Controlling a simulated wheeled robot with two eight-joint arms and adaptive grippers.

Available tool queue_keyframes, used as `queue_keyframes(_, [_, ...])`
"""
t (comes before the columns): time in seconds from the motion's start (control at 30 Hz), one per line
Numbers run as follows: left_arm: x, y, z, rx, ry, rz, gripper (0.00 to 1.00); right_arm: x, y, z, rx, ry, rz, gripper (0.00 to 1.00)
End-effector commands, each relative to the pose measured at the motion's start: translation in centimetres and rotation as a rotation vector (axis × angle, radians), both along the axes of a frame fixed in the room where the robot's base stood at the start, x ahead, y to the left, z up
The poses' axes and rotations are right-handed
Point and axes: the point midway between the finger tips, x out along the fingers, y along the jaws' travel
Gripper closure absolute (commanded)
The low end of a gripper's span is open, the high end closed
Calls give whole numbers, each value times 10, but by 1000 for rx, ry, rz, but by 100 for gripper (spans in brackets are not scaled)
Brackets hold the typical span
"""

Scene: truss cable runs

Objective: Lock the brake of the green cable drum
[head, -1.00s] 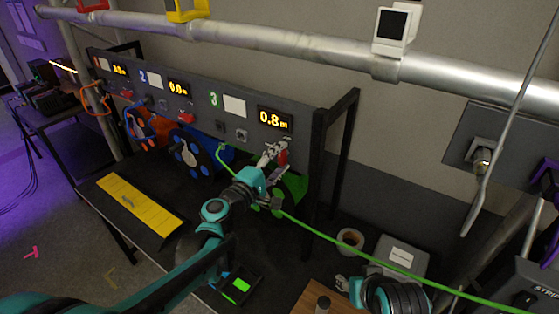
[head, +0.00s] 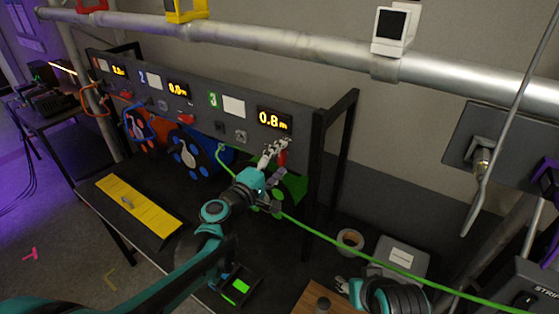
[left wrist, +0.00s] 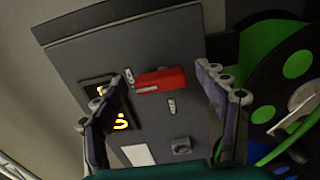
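The green cable drum (head: 297,186) sits under panel section 3, partly hidden behind my left gripper; it also shows in the left wrist view (left wrist: 262,50). A green cable (head: 350,243) runs from it to the lower right. A red brake lever (head: 283,158) is below the display (head: 274,119) reading 0.8 m. My left gripper (head: 274,160) is at this lever. In the left wrist view the red lever (left wrist: 160,80) lies between the spread fingers, with gaps on both sides. My right gripper (head: 344,285) is low at the right, mostly hidden by its wrist.
A blue drum (head: 190,153) and an orange drum (head: 146,130) stand to the left. A black frame post (head: 340,150) rises right of the green drum. A yellow plate (head: 138,206), a cup (head: 350,239) and a grey box (head: 402,256) are on the bench.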

Motion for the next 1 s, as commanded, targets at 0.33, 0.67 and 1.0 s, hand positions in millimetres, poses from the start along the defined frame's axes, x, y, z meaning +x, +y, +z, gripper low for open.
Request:
queue_keyframes(0.33, [-9, 7, 1, -2, 1, 2, 28, 0, 0, 0, 0, 0, 0, 54])
queue_keyframes(0.67, [-66, 46, 0, -1, 0, 4, 28, 0, 0, 0, 0, 0, 0, 54])
queue_keyframes(1.0, [-99, 67, 0, -1, 1, 2, 28, 0, 0, 0, 0, 0, 0, 54])
